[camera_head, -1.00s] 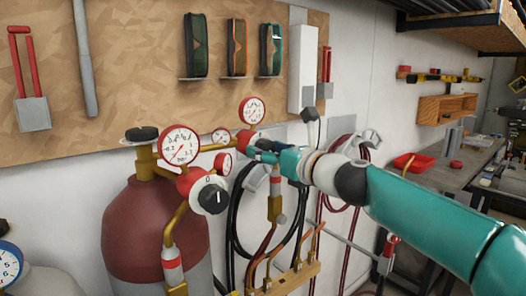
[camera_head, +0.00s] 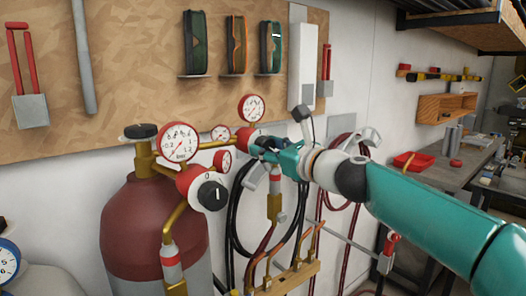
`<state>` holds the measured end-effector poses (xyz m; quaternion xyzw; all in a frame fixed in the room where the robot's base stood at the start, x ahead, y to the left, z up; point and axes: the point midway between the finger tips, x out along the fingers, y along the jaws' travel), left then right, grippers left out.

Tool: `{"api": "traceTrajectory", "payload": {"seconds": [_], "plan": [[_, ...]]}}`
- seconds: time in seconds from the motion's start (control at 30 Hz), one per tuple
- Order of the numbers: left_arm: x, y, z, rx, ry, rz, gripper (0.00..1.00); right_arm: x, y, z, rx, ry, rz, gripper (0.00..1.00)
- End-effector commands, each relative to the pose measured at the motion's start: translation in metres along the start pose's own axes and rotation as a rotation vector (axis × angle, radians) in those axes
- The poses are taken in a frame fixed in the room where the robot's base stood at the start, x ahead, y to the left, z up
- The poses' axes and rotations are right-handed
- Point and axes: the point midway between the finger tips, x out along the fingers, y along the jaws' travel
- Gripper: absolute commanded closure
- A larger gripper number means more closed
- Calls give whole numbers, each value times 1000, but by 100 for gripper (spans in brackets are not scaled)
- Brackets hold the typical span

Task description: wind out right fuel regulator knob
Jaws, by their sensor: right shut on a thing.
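My right gripper (camera_head: 259,147) reaches in from the right and is shut at the front of the right regulator. This regulator has a red body (camera_head: 243,137) and a red-rimmed round gauge (camera_head: 251,107) above it. The right fuel regulator knob is mostly hidden behind the fingers. The left regulator has a black knob (camera_head: 212,195) with a white mark on a white dial, a large gauge (camera_head: 178,142) and a smaller gauge (camera_head: 222,161). It sits by the dark red cylinder (camera_head: 152,235), and my gripper is apart from its knob. My left gripper is out of view.
Black and red hoses (camera_head: 240,220) hang below my right gripper. A wooden rack (camera_head: 285,281) with brass pipes stands below. A workbench with a red tray (camera_head: 413,162) is at the right.

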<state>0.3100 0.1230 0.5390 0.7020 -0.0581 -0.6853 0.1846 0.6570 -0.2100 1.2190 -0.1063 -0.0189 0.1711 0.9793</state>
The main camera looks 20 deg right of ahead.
Motion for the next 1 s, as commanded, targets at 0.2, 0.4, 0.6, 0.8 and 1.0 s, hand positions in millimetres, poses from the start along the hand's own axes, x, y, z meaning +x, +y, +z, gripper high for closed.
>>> {"api": "traceTrajectory", "payload": {"seconds": [0.2,0.4,0.6,0.8,1.0], "plan": [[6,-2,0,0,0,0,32,2,5,-6,-203,6,12,92],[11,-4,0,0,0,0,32,2,5,-6,-393,6,14,92],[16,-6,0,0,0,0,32,2,5,-7,-584,6,16,92],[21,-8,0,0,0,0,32,3,6,-8,-774,5,17,92],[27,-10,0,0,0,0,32,3,6,-8,-964,4,18,92]]}}
